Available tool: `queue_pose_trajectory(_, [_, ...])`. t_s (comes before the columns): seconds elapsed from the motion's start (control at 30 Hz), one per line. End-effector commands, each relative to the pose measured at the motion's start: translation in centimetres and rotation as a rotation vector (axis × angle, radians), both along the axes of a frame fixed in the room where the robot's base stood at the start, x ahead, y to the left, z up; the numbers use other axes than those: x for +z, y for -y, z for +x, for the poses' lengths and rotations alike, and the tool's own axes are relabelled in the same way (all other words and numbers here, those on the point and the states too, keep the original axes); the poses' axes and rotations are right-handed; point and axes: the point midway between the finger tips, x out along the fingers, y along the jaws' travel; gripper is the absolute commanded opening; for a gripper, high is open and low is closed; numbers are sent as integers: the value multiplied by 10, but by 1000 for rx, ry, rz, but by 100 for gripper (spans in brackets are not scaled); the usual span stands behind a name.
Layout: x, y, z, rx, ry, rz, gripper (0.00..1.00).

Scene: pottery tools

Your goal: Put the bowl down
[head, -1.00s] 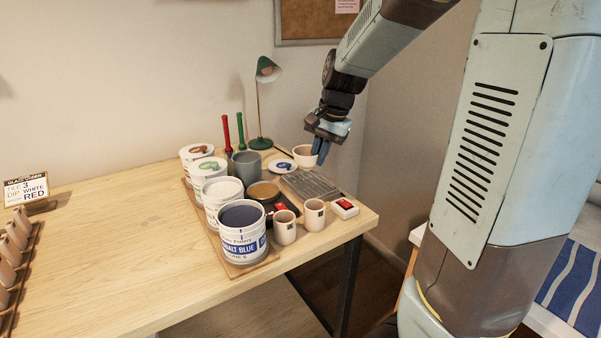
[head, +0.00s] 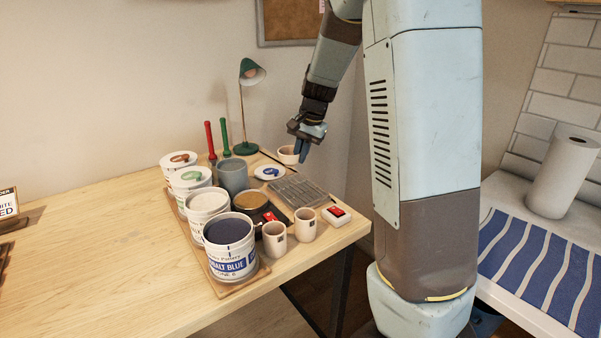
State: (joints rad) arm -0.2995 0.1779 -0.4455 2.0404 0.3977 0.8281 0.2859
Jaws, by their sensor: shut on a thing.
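The bowl (head: 287,156) is small and pale pinkish, at the back right of the wooden table in the head view. My gripper (head: 302,152) is shut on its right side, with the blue fingers at the rim. The bowl looks upright. I cannot tell whether its base touches the table or hangs just above it.
Glaze tubs (head: 230,262), a grey cup (head: 233,177), two beige cups (head: 305,225) and a green lamp (head: 246,149) crowd around. The table's left part (head: 110,240) is clear.

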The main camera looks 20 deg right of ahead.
Motion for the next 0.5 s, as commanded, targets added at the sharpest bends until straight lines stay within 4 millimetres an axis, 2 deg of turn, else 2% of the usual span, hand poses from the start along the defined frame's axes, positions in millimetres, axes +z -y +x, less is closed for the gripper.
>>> queue_pose_trajectory(0.03, [-10, 1, 5, 0, -6, -2, 0])
queue_pose_trajectory(0.2, [-32, 6, 23, -1, -4, -2, 0])
queue_pose_trajectory(0.5, [-50, 9, 39, 0, -2, -1, 0])
